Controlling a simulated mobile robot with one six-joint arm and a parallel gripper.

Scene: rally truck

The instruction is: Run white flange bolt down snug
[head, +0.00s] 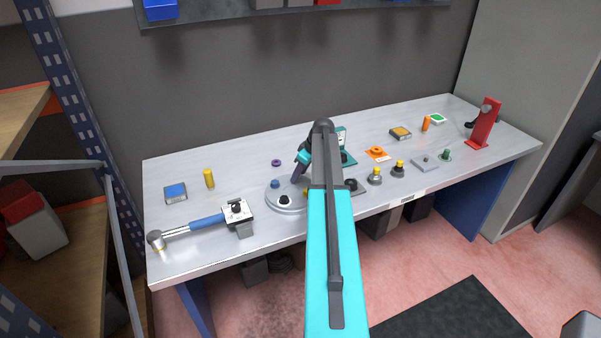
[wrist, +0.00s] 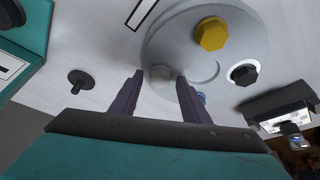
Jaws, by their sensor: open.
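The round grey flange (head: 287,208) lies on the bench and also shows in the wrist view (wrist: 185,62). It bears a yellow hex bolt (wrist: 213,34), a black hex bolt (wrist: 243,73) in a white ring and a blue bolt (wrist: 202,98), partly hidden by a finger. A pale, whitish bolt head (wrist: 160,74) shows between my fingertips in the wrist view; in the head view my arm hides it. My gripper (wrist: 158,80) is open, with one purple finger on each side of the pale head. Contact cannot be told.
Small knobs (head: 375,176) and a red stand (head: 484,125) are to the right.

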